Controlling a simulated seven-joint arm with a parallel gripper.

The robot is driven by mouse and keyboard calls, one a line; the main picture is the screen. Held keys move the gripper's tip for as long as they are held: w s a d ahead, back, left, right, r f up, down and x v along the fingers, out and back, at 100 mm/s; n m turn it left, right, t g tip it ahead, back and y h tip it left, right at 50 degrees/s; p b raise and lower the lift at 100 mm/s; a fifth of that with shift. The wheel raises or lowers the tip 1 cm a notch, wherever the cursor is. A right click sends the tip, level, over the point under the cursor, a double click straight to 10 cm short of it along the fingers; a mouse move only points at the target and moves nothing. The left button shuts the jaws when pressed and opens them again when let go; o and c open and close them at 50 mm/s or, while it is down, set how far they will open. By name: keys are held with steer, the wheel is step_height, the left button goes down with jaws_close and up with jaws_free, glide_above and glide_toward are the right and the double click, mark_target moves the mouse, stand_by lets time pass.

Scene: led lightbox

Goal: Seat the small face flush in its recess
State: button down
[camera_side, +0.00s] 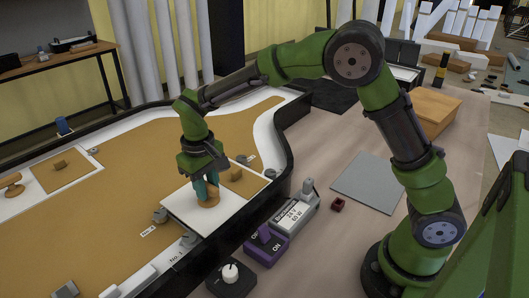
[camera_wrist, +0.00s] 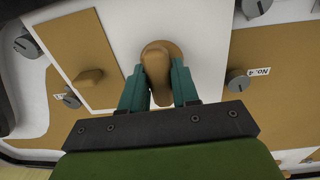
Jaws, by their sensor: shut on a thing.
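My gripper (camera_side: 206,190) is shut on a brown wooden knob (camera_wrist: 158,68) that stands on a white square face (camera_side: 180,212). In the wrist view the white face (camera_wrist: 125,35) spreads around the knob, with a brown round base under it. The white face lies at the near end of the tan lightbox front (camera_side: 120,205). I cannot tell whether it is flush or slightly raised, and its recess is hidden. Next to it is a tan face with its own knob (camera_side: 237,174), also in the wrist view (camera_wrist: 88,77).
Grey turn catches (camera_side: 160,215) sit around the faces, one beside a "No. 4" label (camera_wrist: 258,71). A black rim (camera_side: 255,218) edges the lightbox. A purple switch box (camera_side: 266,242), a power supply (camera_side: 294,213) and a dimmer (camera_side: 231,277) stand outside it. A grey mat (camera_side: 370,182) lies farther right.

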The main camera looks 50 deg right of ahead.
steer(key=shift+f, duration=1.1)
steer(key=c, duration=0.8)
jaws_free()
steer(key=shift+o, duration=0.2)
steer(key=shift+a+r, duration=0.2)
steer(key=shift+r, duration=3.75)
steer(key=shift+w, duration=0.1)
steer(key=shift+s+d+f, duration=0.1)
steer(key=shift+s+f, duration=0.4)
steer(key=shift+s, duration=0.3)
steer(key=s+d+r+m+t+y, duration=0.1)
steer(key=s+d+r+m+t, duration=0.1)
steer(key=s, duration=0.7)
steer(key=s+d+r+m+t+y, duration=0.1)
steer(key=s+d+r+t, duration=0.4)
steer(key=s, duration=0.5)
step_height(320, 180, up, 2)
steer(key=d+m, duration=0.1)
steer(key=d, duration=0.2)
steer(key=shift+r, duration=0.15)
